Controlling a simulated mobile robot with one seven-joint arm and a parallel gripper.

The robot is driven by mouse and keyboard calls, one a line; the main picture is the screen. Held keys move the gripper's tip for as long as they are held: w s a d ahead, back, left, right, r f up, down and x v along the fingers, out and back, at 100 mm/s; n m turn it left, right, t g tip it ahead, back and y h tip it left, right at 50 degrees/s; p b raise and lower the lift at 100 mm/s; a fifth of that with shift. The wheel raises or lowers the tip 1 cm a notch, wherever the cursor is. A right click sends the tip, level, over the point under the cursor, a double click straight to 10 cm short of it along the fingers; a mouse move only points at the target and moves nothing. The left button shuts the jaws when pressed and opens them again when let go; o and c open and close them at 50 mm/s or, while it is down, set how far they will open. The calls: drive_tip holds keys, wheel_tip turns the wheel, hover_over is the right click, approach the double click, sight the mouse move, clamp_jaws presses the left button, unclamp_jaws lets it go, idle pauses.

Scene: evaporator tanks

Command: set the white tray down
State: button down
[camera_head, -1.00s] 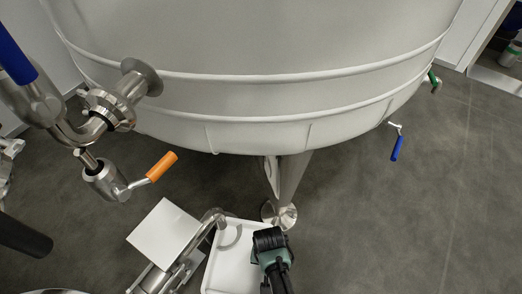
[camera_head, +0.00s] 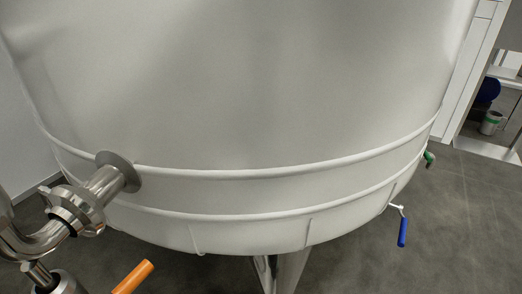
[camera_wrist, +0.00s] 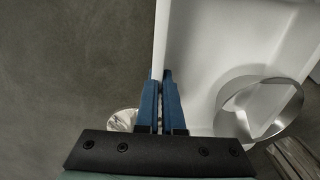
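In the wrist view, the white tray (camera_wrist: 205,55) fills the upper right, with its thin side wall running up the picture. My gripper (camera_wrist: 160,76) has its two blue fingers close together, one on each side of that wall, shut on it. A curved shiny metal band (camera_wrist: 262,108) shows over the lower right of the tray; I cannot tell whether it is inside it. The tray's underside and what lies beneath it are hidden. Neither the tray nor my gripper shows in the head view.
A big white tank (camera_head: 250,120) fills the head view, with a steel leg (camera_head: 282,270) below. Steel piping (camera_head: 80,205) and an orange-handled valve (camera_head: 133,277) stand at left, a blue handle (camera_head: 402,232) at right. Bare grey floor (camera_wrist: 75,60) lies left of the tray.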

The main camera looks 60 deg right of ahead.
drive_tip(key=c, duration=1)
unclamp_jaws()
drive_tip(key=shift+f, duration=0.1)
drive_tip(key=shift+c, duration=0.2)
wheel_tip(320, 180, up, 12)
drive_tip(key=p, duration=0.9)
